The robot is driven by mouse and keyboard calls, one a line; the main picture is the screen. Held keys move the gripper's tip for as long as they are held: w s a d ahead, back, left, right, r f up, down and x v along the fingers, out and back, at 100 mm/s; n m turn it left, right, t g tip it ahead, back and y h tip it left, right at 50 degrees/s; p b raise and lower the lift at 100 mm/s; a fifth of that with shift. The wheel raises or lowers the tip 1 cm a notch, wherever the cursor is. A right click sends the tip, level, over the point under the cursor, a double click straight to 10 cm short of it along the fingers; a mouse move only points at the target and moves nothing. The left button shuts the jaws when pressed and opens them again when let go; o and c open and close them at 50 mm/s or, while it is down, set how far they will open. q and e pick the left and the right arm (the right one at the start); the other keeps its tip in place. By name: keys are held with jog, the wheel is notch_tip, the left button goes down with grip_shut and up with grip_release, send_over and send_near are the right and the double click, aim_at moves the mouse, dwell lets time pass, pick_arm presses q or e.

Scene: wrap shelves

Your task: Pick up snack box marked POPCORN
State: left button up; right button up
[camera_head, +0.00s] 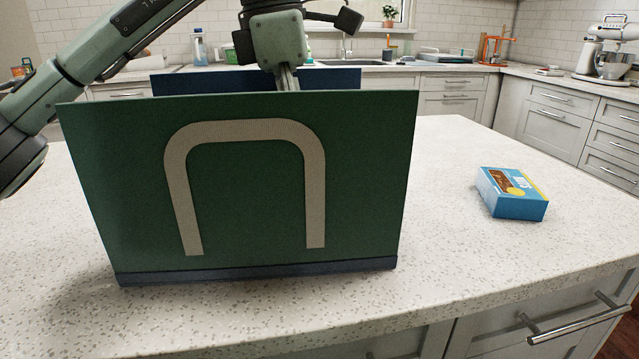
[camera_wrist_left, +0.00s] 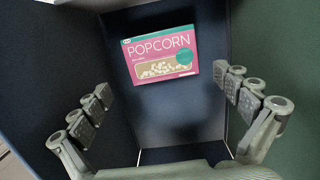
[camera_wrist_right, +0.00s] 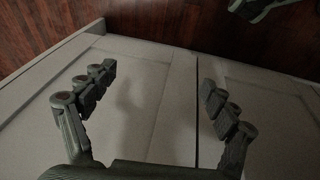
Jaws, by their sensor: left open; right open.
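The pink snack box marked POPCORN (camera_wrist_left: 160,52) lies at the bottom of a dark-walled box, face up in the left wrist view. In the head view it is hidden behind the green front panel (camera_head: 110,180) of that box. My left gripper (camera_wrist_left: 165,95) is open and empty, pointing down into the box, with the popcorn box beyond its fingers and apart from them. In the head view its fingers are partly hidden behind the panel's top edge. My right gripper (camera_wrist_right: 150,90) is open and empty, facing pale cabinet fronts, and is not in the head view.
A blue snack box (camera_head: 512,194) lies on the speckled counter (camera_head: 440,240) to the right. The dark blue back wall (camera_head: 335,79) and green side of the box stand close around my left gripper. The counter between the two boxes is clear.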

pick_arm(q)
jog(key=f, duration=0.2)
jog(key=d+f, duration=0.1)
jog(key=f, duration=0.3)
jog(key=shift+d+f, duration=0.3)
jog(key=shift+d, duration=0.05)
jog(key=c, duration=1)
jog(key=shift+o, duration=0.2)
jog(key=shift+r, duration=0.15)
